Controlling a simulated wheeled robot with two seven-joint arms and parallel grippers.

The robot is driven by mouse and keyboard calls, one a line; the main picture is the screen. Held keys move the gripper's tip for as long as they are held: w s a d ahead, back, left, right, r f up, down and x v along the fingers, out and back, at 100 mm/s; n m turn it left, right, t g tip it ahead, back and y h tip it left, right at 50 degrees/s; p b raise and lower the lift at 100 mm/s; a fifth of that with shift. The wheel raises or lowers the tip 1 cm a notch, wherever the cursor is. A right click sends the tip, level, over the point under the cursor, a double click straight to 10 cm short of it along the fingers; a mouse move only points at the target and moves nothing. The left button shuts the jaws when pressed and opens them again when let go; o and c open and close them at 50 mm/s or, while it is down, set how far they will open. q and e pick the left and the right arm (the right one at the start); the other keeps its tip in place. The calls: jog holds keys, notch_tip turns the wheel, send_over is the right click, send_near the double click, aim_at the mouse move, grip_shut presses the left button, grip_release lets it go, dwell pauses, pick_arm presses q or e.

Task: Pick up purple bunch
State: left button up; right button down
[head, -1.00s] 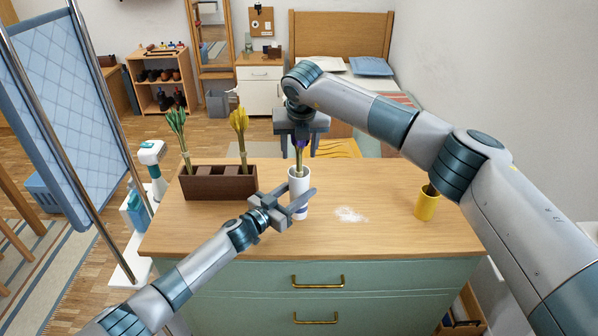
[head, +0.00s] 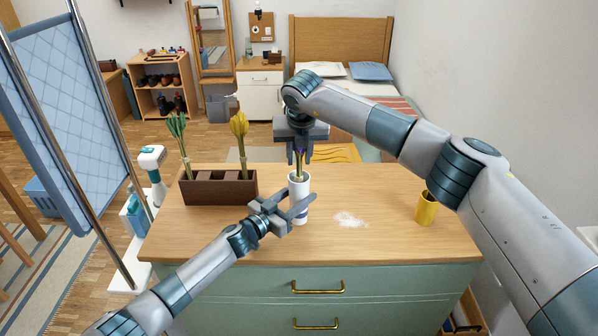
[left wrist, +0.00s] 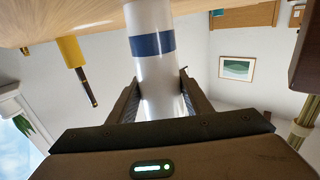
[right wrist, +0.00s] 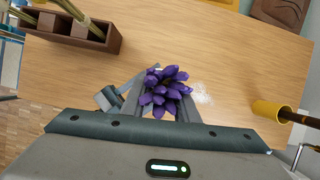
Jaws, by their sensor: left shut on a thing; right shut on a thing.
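The purple bunch (right wrist: 166,92) sits between the fingers of my right gripper (head: 301,150), which is shut on it from above. In the head view its stems (head: 299,165) go down into a white vase (head: 299,187) with a blue band, standing on the table. The vase also shows between the left fingers in the left wrist view (left wrist: 155,75), upside down there. The gripper and arm hide most of the purple heads in the head view.
A brown divided box (head: 218,188) at left holds a green bunch (head: 178,135) and a yellow bunch (head: 239,128). A yellow cup (head: 426,208) with a dark stick stands at right. White powder (head: 348,219) lies right of the vase. The front tabletop is clear.

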jog(key=shift+r, duration=0.15)
notch_tip(320, 180, up, 18)
jog(key=shift+f, duration=0.15)
dwell(0.4)
pick_arm(q)
jog(key=o, duration=1.4)
jog(key=shift+c, duration=0.2)
jog(key=shift+s+a, duration=0.1)
jog(key=v, duration=1.1)
jog(key=shift+s+a, duration=0.25)
jog(key=shift+a, duration=0.05)
